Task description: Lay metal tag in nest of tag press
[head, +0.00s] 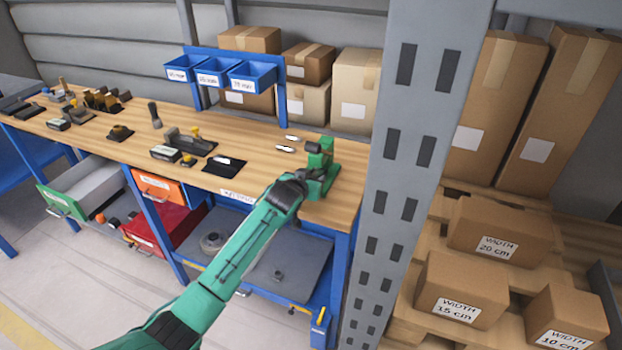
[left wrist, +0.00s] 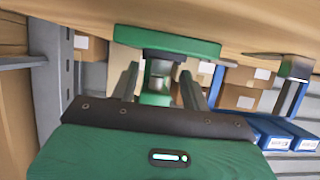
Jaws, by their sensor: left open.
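The green tag press (head: 322,160) stands near the right end of the bench. It also shows upside down in the left wrist view (left wrist: 168,41), with a grey metal block between its green parts. My left gripper (head: 298,180) is right at the press's near left side. In the left wrist view its two dark fingers (left wrist: 160,75) are apart, with the press in line between them; I cannot tell whether they touch it. Two small pale metal pieces, likely tags (head: 285,149), lie on the bench behind the gripper. No tag is clearly visible in the fingers or nest.
A black mat (head: 217,171) with a small pale piece lies left of the press. Blue bins (head: 252,76) and cardboard boxes (head: 354,85) are behind. A grey upright post (head: 405,150) stands close to the right. Bare wood (head: 330,208) lies in front of the press.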

